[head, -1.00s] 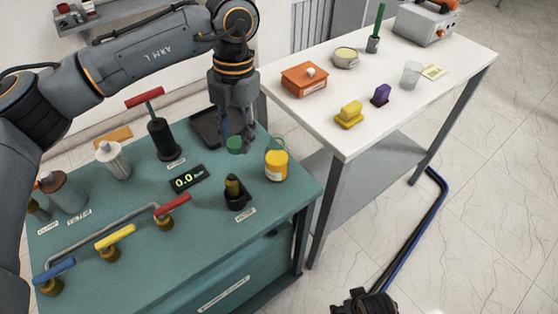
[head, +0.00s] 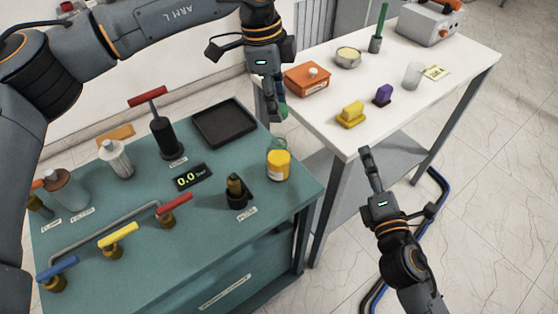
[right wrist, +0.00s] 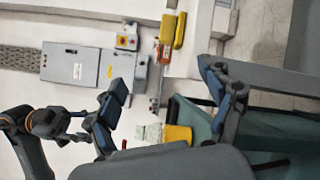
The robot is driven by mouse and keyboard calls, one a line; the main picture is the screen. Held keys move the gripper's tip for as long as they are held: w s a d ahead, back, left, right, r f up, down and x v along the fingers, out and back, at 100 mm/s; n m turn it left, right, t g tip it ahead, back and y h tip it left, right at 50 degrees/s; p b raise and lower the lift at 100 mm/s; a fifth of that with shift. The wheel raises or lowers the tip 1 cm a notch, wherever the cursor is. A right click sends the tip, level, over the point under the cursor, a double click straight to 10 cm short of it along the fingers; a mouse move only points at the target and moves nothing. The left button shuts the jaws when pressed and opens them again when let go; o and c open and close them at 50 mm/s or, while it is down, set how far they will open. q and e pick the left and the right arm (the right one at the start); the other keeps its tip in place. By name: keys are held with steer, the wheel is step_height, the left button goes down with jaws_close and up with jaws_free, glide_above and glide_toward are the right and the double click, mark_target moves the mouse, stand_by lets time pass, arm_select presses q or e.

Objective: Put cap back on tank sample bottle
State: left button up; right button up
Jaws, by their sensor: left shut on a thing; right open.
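The sample bottle (head: 278,168) stands upright on the right part of the green bench, with yellow content and a clear, open top. It also shows in the right wrist view (right wrist: 178,134). My left gripper (head: 279,106) is shut on the green cap (head: 284,113), above and slightly beyond the bottle, apart from it. The fingers partly hide the cap. My right gripper (head: 368,160) is open and empty, to the right of the bottle in front of the white table. In the right wrist view its fingers (right wrist: 165,98) stand wide apart with the bottle farther off between them.
The green bench (head: 130,235) holds a black tray (head: 224,123), a black pump with a red handle (head: 165,138), a pressure display (head: 188,180) and several coloured valve handles. The white table (head: 420,105) beside it carries an orange box (head: 307,78) and small items.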

steer(key=a+n+y, duration=0.6)
steer(key=n+y, duration=0.1)
steer(key=n, duration=0.3)
steer(key=n+g+y, duration=0.4)
steer(key=n+g, duration=0.2)
steer(key=n, duration=0.5)
glide_toward(278, 156)
step_height(278, 156, down, 3)
steer(key=d, duration=0.1)
steer(key=shift+w+d, duration=0.15)
steer(key=shift+w, duration=0.25)
steer(key=x, duration=1.2)
steer(key=shift+w+r, duration=0.1)
steer(key=shift+r, duration=0.05)
jaws_close()
arm_select(q)
glide_above(280, 138)
steer(key=shift+a+f, duration=0.2)
steer(key=shift+f, duration=1.05)
steer(key=shift+a+f, duration=0.2)
steer(key=shift+f, duration=1.05)
